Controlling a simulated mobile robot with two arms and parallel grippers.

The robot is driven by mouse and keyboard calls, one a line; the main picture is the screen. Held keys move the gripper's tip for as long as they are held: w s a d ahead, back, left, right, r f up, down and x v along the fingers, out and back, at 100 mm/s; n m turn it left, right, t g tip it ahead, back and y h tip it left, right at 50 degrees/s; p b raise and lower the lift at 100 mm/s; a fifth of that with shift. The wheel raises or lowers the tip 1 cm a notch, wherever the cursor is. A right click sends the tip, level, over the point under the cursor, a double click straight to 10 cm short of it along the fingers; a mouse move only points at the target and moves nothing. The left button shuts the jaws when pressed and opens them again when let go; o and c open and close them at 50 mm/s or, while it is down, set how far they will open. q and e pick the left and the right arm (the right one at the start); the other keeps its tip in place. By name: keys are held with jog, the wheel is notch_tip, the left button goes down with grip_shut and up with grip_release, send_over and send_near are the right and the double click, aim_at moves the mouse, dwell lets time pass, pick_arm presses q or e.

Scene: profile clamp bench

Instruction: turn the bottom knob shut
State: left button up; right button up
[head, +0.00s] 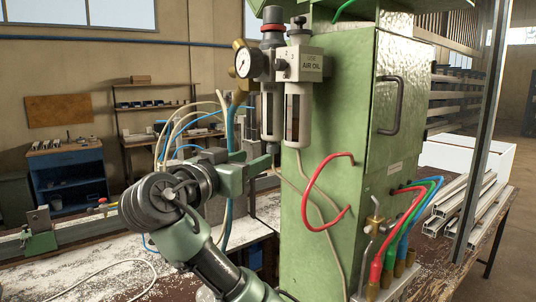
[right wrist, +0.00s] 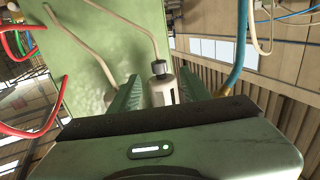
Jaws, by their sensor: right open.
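The air unit (head: 297,64) is fixed to the green cabinet, with two clear-sided bowls hanging under it. A small dark bottom knob (head: 272,148) sits under the left bowl, close to my right gripper (head: 262,160). In the right wrist view the two green fingers of my right gripper (right wrist: 160,80) stand apart. A pale bowl with a dark knob (right wrist: 158,68) and a thin hose at its end shows between them, with gaps on both sides. I cannot tell the knob's turned position. My left gripper is out of view.
The green cabinet (head: 330,235) stands right beside my right gripper. A red hose (head: 310,200) loops from its face. Thin drain hoses hang below the bowls. Pale and blue hoses (head: 229,130) stand behind my arm. A brass valve (head: 376,222) sits lower right.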

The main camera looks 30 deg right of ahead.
aim_at(270, 151)
jog(key=p+x, duration=0.3)
jog(key=x, duration=0.3)
jog(key=shift+d+r, duration=0.1)
jog(key=shift+d, duration=0.25)
jog(key=shift+w+d, duration=0.25)
jog(key=shift+d, duration=0.2)
grip_shut()
